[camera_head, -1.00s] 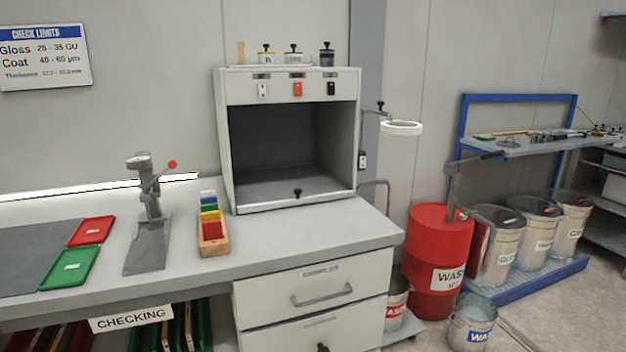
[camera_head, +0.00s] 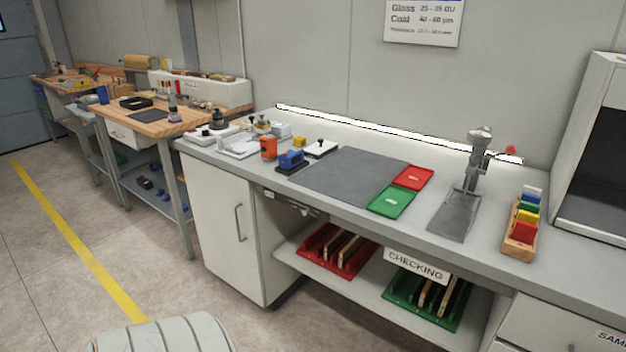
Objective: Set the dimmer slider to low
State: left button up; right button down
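I cannot make out a dimmer slider in this view. A bright light strip (camera_head: 400,135) runs along the back of the grey checking bench (camera_head: 330,135). A small pale fitting (camera_head: 269,195) sits under the bench's front edge, too small to identify. The booth (camera_head: 590,215) is cut off at the right edge, and its switch panel is out of view. Neither of my grippers is in view.
A red tray (camera_head: 413,178), a green tray (camera_head: 391,201), a press-like stand (camera_head: 467,190) and a wooden box of coloured cards (camera_head: 522,232) stand on the bench. Wooden workbenches (camera_head: 150,122) are at the left. The floor by the yellow line (camera_head: 85,250) is clear.

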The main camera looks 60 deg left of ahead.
aim_at(308, 209)
jog(key=u, duration=1.9)
